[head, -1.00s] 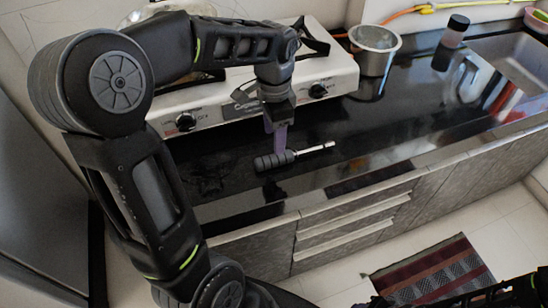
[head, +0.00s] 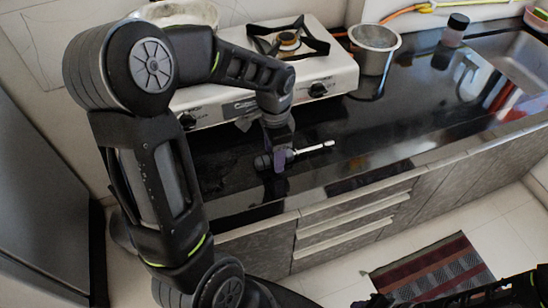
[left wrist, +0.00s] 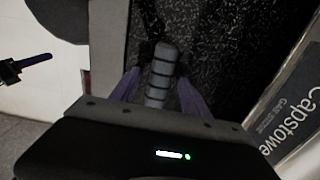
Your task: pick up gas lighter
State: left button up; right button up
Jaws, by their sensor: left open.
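The gas lighter (head: 316,149) lies on the black counter in front of the stove, its thin light rod pointing right. Its dark handle is partly hidden by my left gripper (head: 278,160) in the head view. In the left wrist view, the grey ribbed handle (left wrist: 161,72) stands between the two purple fingers of my left gripper (left wrist: 159,88). The fingers are open, one on each side of the handle, with visible gaps. My right gripper (head: 378,301) shows only in part at the bottom of the head view; its jaws are not clear.
A white gas stove (head: 333,72) stands behind the lighter, with a steel pot (head: 375,50) at its right. A dark-lidded jar (head: 455,30) stands farther right, near the sink (head: 522,62). The counter right of the lighter is clear. Drawers (head: 352,222) are below its front edge.

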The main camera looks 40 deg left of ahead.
dwell(0.6)
pick_arm(q)
grip_shut()
dwell(0.4)
